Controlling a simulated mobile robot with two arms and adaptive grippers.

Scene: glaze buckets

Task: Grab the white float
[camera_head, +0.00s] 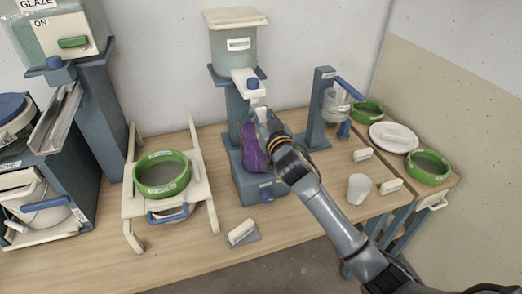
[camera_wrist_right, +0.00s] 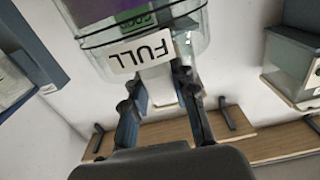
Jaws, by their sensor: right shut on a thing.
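A small whitish piece, which looks like the white float (camera_head: 261,114), shows at my right gripper's fingertips, above a purple-filled vessel (camera_head: 252,151). My right gripper (camera_head: 268,126) reaches in from the lower right and is shut on this piece, which is largely hidden by the fingers. In the right wrist view the fingers (camera_wrist_right: 160,82) straddle a pale area just below a clear vessel (camera_wrist_right: 150,25) with an upside-down FULL label (camera_wrist_right: 137,50). The vessel stands on a blue-grey stand (camera_head: 258,186) under a spout. My left gripper is not in view.
A glaze tank (camera_head: 236,43) stands over the vessel, with its blue-topped spout (camera_head: 252,84) close to my gripper. A green-rimmed sieve (camera_head: 162,174) sits at left. A white cup (camera_head: 359,188) stands right of my forearm. The table front (camera_head: 190,250) is mostly clear.

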